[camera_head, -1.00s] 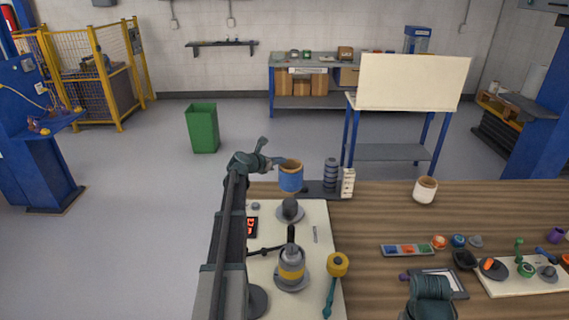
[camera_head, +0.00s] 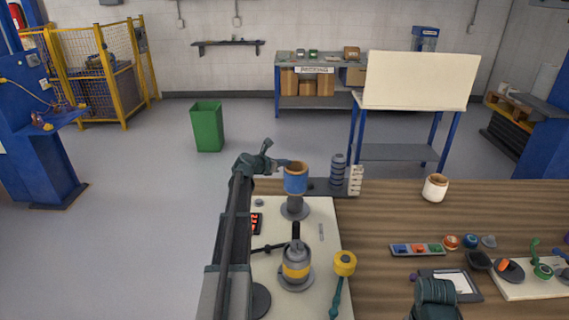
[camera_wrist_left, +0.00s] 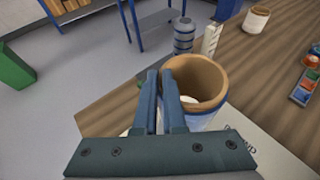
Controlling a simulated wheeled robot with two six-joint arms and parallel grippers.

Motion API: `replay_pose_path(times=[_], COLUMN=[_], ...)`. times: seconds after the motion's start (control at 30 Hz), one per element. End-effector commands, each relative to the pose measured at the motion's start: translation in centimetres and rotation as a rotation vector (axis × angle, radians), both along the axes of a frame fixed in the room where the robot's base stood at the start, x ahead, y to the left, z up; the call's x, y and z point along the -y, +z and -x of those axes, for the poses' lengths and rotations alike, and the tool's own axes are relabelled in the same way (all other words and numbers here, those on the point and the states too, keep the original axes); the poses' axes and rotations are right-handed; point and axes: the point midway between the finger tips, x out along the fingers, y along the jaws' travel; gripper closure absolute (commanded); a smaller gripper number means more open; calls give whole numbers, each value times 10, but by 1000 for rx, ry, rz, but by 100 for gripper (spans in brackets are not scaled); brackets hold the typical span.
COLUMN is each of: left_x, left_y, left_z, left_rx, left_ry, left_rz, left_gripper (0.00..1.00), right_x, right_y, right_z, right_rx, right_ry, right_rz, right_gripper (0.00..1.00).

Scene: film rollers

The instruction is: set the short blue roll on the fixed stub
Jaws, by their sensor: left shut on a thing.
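The short blue roll (camera_head: 296,180) is a blue cylinder with a tan, open core. My left gripper (camera_head: 283,163) is shut on its rim from the left side. The roll hangs upright over the fixed stub (camera_head: 295,203), a dark grey post on a round base. The roll's lower edge meets the stub's top in the head view; I cannot tell whether the stub is inside the core. In the left wrist view the fingers (camera_wrist_left: 159,100) pinch the near left wall of the roll (camera_wrist_left: 202,122); the stub is hidden there.
A grey-and-yellow cylinder (camera_head: 296,267) stands in front of the stub on the pale board. A yellow-topped teal tool (camera_head: 343,267) lies to its right. A dark ringed stack (camera_head: 337,170) and a white rack (camera_head: 356,181) stand behind right. A white roll (camera_head: 435,188) stands farther right.

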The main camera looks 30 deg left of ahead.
Motion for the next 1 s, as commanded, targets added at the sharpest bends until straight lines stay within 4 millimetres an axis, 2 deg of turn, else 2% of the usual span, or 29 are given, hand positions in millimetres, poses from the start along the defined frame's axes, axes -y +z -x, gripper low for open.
replay_pose_path(times=[1.0], left_x=[0], left_y=[-70], left_z=[0], left_rx=[1], left_ry=[0], left_rz=[1], left_gripper=[100], right_x=[0], right_y=[-70], right_z=[0], right_rx=[0], right_ry=[0], right_rz=[0], right_gripper=[50])
